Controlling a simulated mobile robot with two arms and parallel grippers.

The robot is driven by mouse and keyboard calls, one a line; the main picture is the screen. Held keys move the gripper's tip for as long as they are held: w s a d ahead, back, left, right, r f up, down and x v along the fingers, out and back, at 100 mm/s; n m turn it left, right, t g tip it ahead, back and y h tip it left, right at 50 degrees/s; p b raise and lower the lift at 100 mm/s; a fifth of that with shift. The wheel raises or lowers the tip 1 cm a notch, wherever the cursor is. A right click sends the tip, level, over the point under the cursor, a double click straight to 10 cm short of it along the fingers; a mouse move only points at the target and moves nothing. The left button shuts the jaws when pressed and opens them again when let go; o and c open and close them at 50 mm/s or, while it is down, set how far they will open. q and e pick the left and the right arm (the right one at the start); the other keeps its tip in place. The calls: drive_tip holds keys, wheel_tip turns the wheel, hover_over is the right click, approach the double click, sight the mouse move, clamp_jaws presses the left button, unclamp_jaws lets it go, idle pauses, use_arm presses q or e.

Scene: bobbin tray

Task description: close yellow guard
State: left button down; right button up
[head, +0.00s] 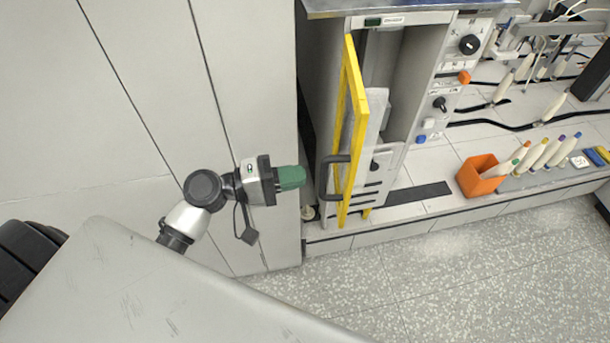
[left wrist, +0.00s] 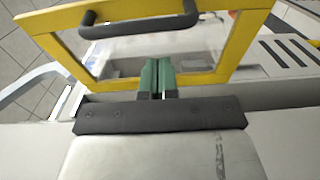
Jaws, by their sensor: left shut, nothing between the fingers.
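The yellow guard (head: 345,130) stands swung open, seen nearly edge-on at the front left of the grey machine. Its black handle (head: 324,177) sits on the side facing left, low on the frame. My left gripper (head: 303,176) has green fingers, is shut and empty, and points at the guard just left of the handle. In the left wrist view the shut green fingertips (left wrist: 158,64) lie in front of the guard's lower yellow bar (left wrist: 205,78), with the handle (left wrist: 140,21) beyond them. I cannot tell whether the fingertips touch the guard. My right gripper is not in view.
The machine's panel (head: 455,80) has knobs and buttons to the right of the opening. An orange bin (head: 480,176) and several bobbins on a grey tray (head: 512,183) stand on the bench further right. A pale wall panel (head: 240,60) is behind my left arm. The speckled floor is clear.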

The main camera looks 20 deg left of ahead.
use_arm(q)
drive_tip(key=shift+s+d, duration=0.15)
drive_tip(key=shift+d, duration=0.5)
drive_tip(key=shift+s+d, duration=0.15)
drive_tip(key=shift+d, duration=0.5)
drive_tip(key=shift+d+p, duration=0.1)
drive_tip(key=shift+p, duration=0.2)
